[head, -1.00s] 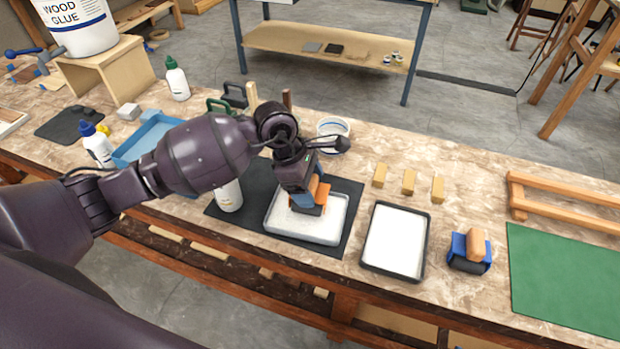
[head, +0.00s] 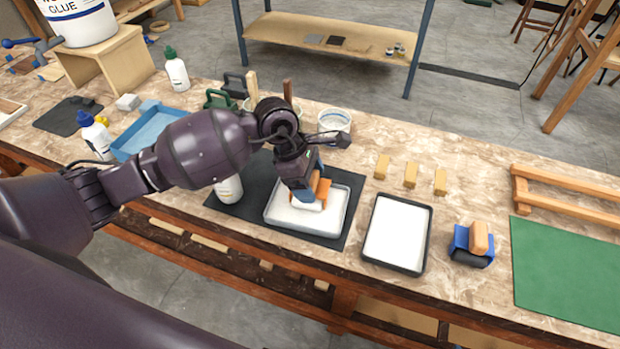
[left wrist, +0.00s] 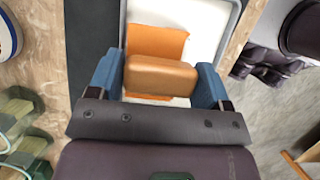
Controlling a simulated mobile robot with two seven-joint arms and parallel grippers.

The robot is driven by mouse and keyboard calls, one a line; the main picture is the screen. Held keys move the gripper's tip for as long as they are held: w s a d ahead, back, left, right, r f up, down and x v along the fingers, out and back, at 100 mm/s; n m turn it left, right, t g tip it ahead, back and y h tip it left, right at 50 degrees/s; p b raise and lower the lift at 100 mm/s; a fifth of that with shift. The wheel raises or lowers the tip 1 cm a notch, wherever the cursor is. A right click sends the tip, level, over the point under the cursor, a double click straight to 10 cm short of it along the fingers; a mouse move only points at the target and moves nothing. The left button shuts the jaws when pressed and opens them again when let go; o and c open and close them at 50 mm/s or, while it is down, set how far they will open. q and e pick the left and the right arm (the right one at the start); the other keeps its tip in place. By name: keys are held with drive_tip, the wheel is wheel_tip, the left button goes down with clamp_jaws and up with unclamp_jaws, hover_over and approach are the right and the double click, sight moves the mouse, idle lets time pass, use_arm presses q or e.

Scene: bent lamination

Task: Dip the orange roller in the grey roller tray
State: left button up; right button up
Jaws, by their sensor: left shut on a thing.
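The orange roller (head: 323,193) is in my left gripper (head: 313,186). In the left wrist view, the two blue fingers close on both sides of its tan wooden handle (left wrist: 160,77), with the orange frame (left wrist: 157,41) beyond it. The grey roller tray (head: 297,231) holds white liquid and lies on a dark mat. My right gripper is in neither view.
A black tray (head: 368,262) of white liquid and a blue roller (head: 472,246) stand to the right. Several wooden blocks (head: 411,174) lie behind. A green mat (head: 570,275), a white bottle (head: 229,190), a white tub (head: 334,121) and a blue tray (head: 126,155) are also on the bench.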

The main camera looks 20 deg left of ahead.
use_arm(q)
drive_tip(key=shift+r, duration=0.55)
drive_tip(key=shift+r+p, duration=0.7)
drive_tip(key=shift+r, duration=0.15)
drive_tip(key=shift+r+p, duration=0.85)
drive_tip(key=shift+r, duration=0.9)
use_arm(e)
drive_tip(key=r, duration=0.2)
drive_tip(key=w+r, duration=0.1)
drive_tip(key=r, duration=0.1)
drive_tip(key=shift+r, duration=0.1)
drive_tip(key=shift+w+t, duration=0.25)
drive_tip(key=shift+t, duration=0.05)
